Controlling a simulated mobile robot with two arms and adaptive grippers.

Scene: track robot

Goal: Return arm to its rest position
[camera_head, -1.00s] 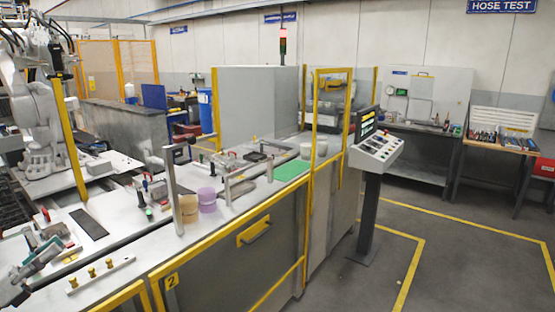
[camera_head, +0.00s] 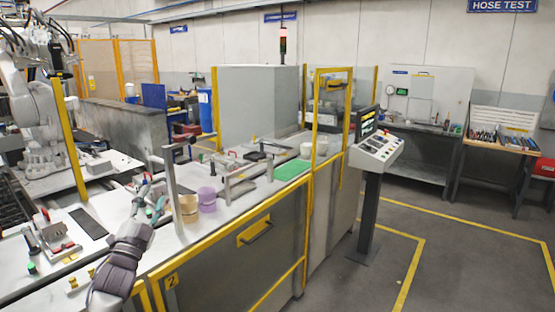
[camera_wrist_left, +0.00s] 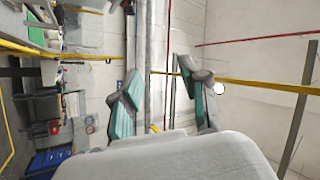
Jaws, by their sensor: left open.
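My left gripper (camera_head: 148,204) is at the left of the head view, with its grey arm coming up from the lower left. It shows over the white worktop (camera_head: 112,208), left of a grey upright post. In the left wrist view its two teal-padded fingers (camera_wrist_left: 162,90) are spread apart with nothing between them. Behind them the wrist view shows wall, pipes and a yellow rail, turned sideways. My right gripper shows in neither view.
A green mat (camera_head: 287,170) lies farther along. A control console (camera_head: 374,150) stands at the bench's right. The floor (camera_head: 465,270) at right is clear.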

